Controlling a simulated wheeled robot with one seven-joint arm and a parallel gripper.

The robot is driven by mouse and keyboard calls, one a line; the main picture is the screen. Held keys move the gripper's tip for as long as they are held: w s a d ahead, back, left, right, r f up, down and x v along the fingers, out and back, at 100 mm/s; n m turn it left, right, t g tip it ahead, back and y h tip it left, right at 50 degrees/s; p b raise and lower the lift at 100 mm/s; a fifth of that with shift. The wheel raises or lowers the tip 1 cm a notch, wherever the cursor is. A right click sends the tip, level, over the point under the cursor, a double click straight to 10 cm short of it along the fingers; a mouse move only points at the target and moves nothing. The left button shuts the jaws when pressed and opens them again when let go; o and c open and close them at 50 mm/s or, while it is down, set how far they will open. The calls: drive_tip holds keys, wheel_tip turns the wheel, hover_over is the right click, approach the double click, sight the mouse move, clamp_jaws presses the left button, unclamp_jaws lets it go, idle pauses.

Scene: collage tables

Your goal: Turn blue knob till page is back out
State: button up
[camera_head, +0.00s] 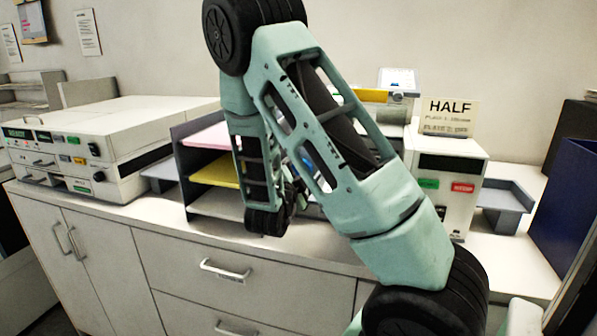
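My arm crosses the middle of the view and hides much of the counter behind it. The end of my arm, with my gripper (290,195), hangs low behind the arm links, in front of the counter's middle. Its fingers are dark and mostly covered, so I cannot tell open from shut. No blue knob can be made out for sure. A machine with a yellow strip (371,95) on top stands behind my arm, its front mostly hidden. A pale sheet with a bluish mark (398,79) shows on its top. I cannot tell whether this is the page.
A wide white machine (130,118) with black knobs stands at left. A dark shelf (180,145) holds pink and yellow paper. At right are a box with green and red labels (457,207), a HALF sign (450,115), a grey tray (505,195) and a blue panel (566,215).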

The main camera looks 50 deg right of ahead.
drive_tip(key=shift+w+d, duration=0.1)
drive_tip(key=shift+d, duration=0.2)
drive_tip(key=c, duration=1)
drive_tip(key=shift+f, duration=0.1)
drive_tip(key=shift+f+b, duration=0.1)
drive_tip(key=shift+b, duration=0.7)
drive_tip(key=m+b, duration=1.2)
drive_tip(key=b, duration=1.3)
